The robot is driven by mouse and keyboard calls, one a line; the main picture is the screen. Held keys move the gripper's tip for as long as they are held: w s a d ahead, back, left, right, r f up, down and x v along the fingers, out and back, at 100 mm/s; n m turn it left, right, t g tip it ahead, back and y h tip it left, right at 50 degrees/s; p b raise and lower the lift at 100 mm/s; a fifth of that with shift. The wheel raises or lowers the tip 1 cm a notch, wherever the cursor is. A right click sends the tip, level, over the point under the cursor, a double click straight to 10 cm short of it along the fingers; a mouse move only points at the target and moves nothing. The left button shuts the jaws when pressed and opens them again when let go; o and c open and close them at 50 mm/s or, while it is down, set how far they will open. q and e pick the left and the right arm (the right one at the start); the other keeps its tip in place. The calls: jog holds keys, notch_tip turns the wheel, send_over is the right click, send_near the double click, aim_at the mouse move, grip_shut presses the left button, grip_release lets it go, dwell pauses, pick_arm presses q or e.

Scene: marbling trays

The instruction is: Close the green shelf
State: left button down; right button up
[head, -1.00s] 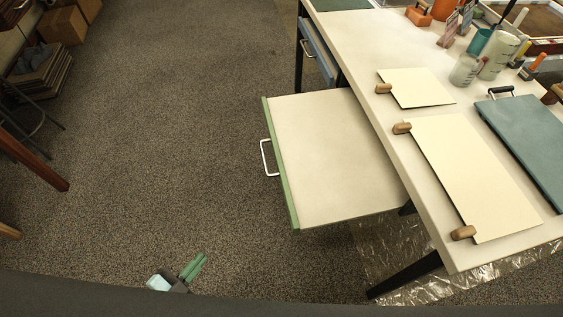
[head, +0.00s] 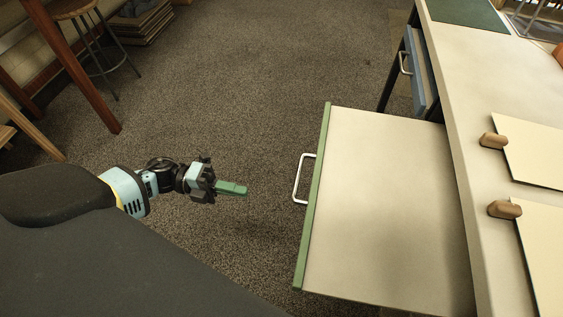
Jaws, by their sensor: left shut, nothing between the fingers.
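The green shelf (head: 390,200) is a pale board with a green front edge (head: 317,200) and a white bar handle (head: 301,178). It sticks out from under the white table to the left. My left gripper (head: 240,189) has green fingers, is shut and empty, and points right toward the handle. It is apart from the handle, with a gap of floor showing between them. My right gripper is not in the head view.
The white table (head: 455,95) runs along the right, with papers held by wooden weights (head: 505,209). A blue shelf (head: 421,75) with a handle sits farther back under it. A stool (head: 92,40) and wooden legs stand at the left. Carpet is clear between.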

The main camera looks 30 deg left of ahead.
aim_at(294, 201)
pick_arm(q)
jog(key=x, duration=1.3)
jog(key=shift+w+d+p, duration=0.15)
jog(key=shift+d+p, duration=0.2)
jog(key=shift+d, duration=0.1)
